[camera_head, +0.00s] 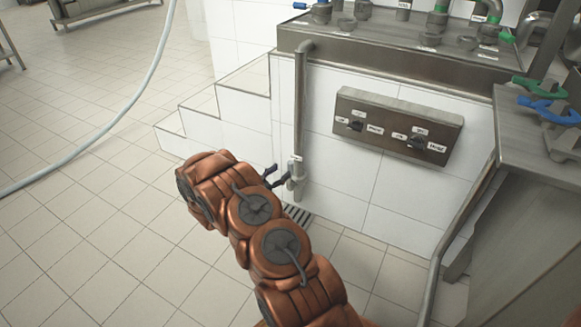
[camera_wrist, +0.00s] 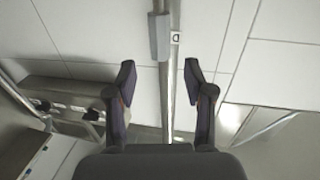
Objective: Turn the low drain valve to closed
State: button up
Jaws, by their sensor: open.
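The low drain valve (camera_head: 296,172) sits near the bottom of a vertical grey pipe (camera_head: 299,110) on the white tiled wall. In the wrist view, a grey block-like valve part (camera_wrist: 159,38) with a small label beside it shows on the pipe (camera_wrist: 167,100), just beyond the fingertips. My gripper (camera_head: 275,177) is close to the valve on its left side in the head view. In the wrist view, my gripper (camera_wrist: 160,73) is open, with the pipe appearing between its fingers and nothing gripped. Contact with the valve cannot be seen. The valve's exact lever angle is unclear.
A switch panel (camera_head: 398,127) is on the wall right of the pipe; it also shows in the wrist view (camera_wrist: 65,98). A floor grate (camera_head: 299,214) lies below the valve. White tiled steps (camera_head: 215,110) stand left of the pipe. A metal counter (camera_head: 515,170) is at right.

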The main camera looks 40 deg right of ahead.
aim_at(288, 166)
jog(key=shift+w+d+b, duration=0.15)
jog(key=shift+d+b, duration=0.4)
jog(key=shift+d, duration=1.05)
jog(key=shift+w+d+b, duration=0.15)
jog(key=shift+d+b, duration=0.35)
jog(key=shift+d, duration=1.1)
grip_shut()
